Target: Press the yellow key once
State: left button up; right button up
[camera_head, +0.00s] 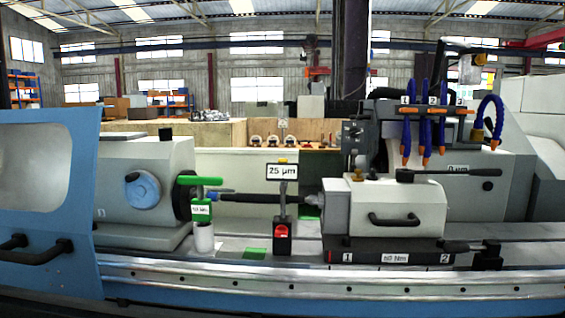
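A small yellow piece (282,161) shows on top of the white "25 µm" sign (282,172), near the middle of the view. It may be the yellow key, but it is too small to tell. The sign stands on a dark post above a small red and black block (282,231) on the machine bed. Neither of my grippers shows in this view.
A green-handled piece (200,181) stands left of the sign. The grey tailstock (385,208) with a black handle is right of it. A blue door (85,190) covers the left side. Blue hoses with orange nozzles (426,155) hang at the right.

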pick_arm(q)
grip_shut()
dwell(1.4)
